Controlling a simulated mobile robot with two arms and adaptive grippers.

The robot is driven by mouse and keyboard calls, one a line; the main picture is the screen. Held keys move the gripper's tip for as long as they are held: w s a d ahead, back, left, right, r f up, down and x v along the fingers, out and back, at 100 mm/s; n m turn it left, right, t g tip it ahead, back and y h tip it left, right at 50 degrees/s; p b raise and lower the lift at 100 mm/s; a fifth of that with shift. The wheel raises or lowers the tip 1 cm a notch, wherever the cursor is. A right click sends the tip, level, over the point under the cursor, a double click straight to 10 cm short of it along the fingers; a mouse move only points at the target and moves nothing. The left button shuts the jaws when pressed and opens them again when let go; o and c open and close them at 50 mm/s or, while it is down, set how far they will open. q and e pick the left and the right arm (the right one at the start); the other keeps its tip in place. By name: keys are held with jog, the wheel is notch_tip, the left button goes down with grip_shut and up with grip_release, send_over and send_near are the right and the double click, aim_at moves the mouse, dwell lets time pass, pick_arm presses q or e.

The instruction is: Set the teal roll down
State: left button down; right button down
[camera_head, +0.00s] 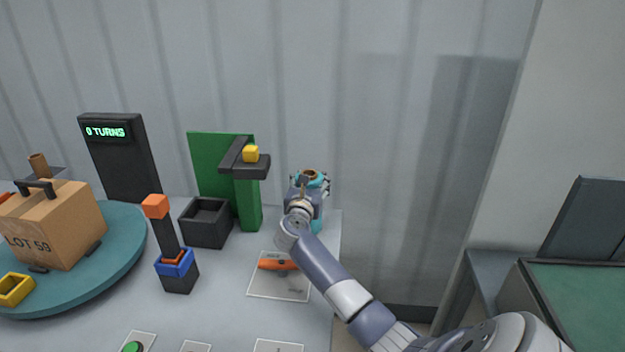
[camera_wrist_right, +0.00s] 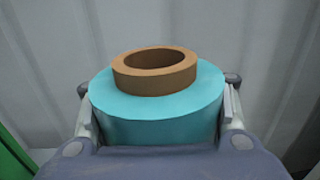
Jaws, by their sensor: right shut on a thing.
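The teal roll (camera_wrist_right: 157,115) has a brown core ring (camera_wrist_right: 154,72) standing out of its top. In the right wrist view it sits upright between the two fingers of my right gripper (camera_wrist_right: 158,110), which is shut on it. In the head view the teal roll (camera_head: 319,217) is mostly hidden behind my right gripper (camera_head: 309,183), near the table's right back edge. I cannot tell whether its underside touches the table. My left gripper is not in view.
An orange tool (camera_head: 278,264) lies on a white sheet (camera_head: 279,287) in front. A teal turntable (camera_head: 115,265) carries a cardboard box (camera_head: 58,222) at left.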

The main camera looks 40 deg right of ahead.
jog(key=c, duration=1.4)
grip_release()
jog(key=shift+f, duration=0.1)
jog(key=o, duration=0.8)
jog(key=b+v, duration=0.1)
jog(key=v, duration=1.1)
jog(key=shift+s, duration=0.1)
